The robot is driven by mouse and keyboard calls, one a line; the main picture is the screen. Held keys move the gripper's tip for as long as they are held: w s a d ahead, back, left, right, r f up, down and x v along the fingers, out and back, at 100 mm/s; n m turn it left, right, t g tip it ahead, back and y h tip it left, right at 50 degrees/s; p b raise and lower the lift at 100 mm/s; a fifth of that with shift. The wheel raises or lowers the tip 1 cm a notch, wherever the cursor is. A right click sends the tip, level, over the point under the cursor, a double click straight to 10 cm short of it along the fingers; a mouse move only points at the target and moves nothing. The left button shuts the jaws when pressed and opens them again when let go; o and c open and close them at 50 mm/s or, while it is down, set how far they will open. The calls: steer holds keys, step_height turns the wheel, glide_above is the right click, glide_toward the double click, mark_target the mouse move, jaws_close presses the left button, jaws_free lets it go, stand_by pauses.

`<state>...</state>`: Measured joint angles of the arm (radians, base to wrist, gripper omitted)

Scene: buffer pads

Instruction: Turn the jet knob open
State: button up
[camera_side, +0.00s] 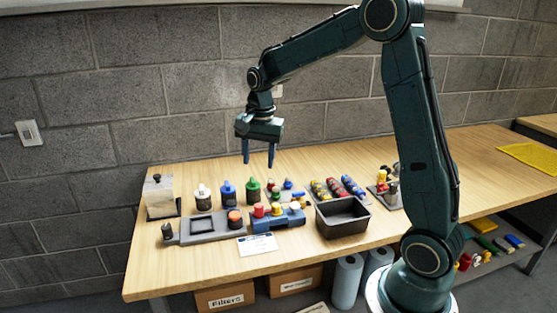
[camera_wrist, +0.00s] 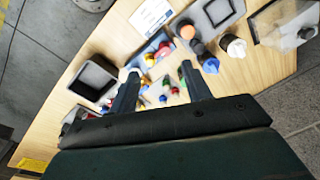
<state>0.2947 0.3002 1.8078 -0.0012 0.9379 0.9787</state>
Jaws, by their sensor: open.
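My gripper (camera_side: 258,163) is open and empty, pointing down, well above the table behind the coloured bottles. In the wrist view its two fingers (camera_wrist: 160,72) are spread apart with nothing between them at their height. No knob is marked plainly as the jet knob.
White (camera_side: 203,198), blue (camera_side: 228,195) and green (camera_side: 253,190) capped bottles stand in a row. A blue block (camera_side: 280,222) with coloured caps and a black tray (camera_side: 342,217) are to their right. A white card (camera_side: 256,244) lies at the front edge.

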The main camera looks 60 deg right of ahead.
mark_target(259, 205)
steer(key=w+d+f+m+g, duration=0.1)
steer(key=w+d+f+m, duration=0.2)
steer(key=f, duration=0.3)
steer(key=shift+w+d+f, duration=0.3)
steer(key=shift+d+f, duration=0.1)
steer(key=shift+d, duration=0.4)
step_height(259, 205, down, 14)
steer(key=shift+r, duration=0.1)
steer(key=c, duration=1)
